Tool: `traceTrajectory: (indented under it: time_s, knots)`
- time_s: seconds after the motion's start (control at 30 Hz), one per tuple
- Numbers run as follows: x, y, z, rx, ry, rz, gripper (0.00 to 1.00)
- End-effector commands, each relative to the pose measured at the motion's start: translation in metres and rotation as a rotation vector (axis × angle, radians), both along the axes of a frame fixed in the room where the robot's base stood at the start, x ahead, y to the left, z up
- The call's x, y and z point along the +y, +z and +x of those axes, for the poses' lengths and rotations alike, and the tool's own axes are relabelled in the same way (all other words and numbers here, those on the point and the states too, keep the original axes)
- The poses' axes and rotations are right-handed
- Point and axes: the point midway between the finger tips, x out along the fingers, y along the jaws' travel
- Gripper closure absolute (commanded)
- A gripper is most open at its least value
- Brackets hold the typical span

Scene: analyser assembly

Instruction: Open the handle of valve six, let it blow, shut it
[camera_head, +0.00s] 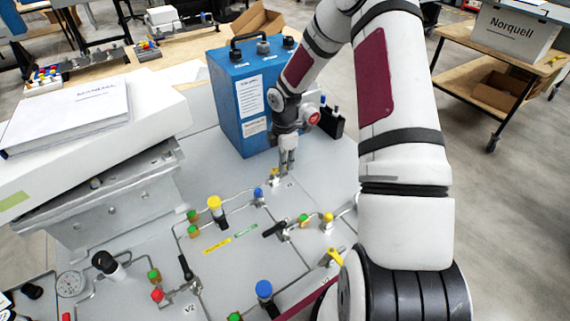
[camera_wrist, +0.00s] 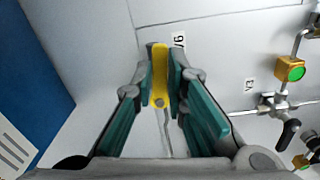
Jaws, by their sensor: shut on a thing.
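Valve six's yellow handle (camera_wrist: 160,75) is in the wrist view, beside a label reading V6 (camera_wrist: 179,41). My gripper (camera_wrist: 160,88) has its teal-padded fingers closed on either side of the yellow handle. In the head view my gripper (camera_head: 287,165) points down at the panel, just right of the blue box. The valve body under the fingers (camera_head: 275,178) is partly hidden there. A thin pipe runs from the handle's lower end in the wrist view.
The blue box (camera_head: 235,105) stands close to my gripper on the left. A V3 valve with a black handle (camera_wrist: 288,133) is to the right in the wrist view. Several pipes and coloured caps cover the panel (camera_head: 330,180). A white binder (camera_head: 70,115) lies at the left.

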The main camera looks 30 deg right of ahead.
Motion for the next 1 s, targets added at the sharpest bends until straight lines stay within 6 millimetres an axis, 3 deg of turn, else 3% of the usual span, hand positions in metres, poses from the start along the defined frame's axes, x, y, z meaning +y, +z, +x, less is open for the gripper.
traceTrajectory:
  time_s: [0.4,0.93,0.97,1.0]
  knots:
    - [-0.0013,0.0002,0.0070,-0.001,0.175,0.000,1.00]
    - [-0.0012,0.0004,0.0079,-0.002,0.197,-0.001,1.00]
    - [-0.0011,0.0004,0.0080,-0.002,0.197,-0.001,0.82]
    - [-0.0011,0.0004,0.0079,-0.002,0.197,-0.001,0.73]
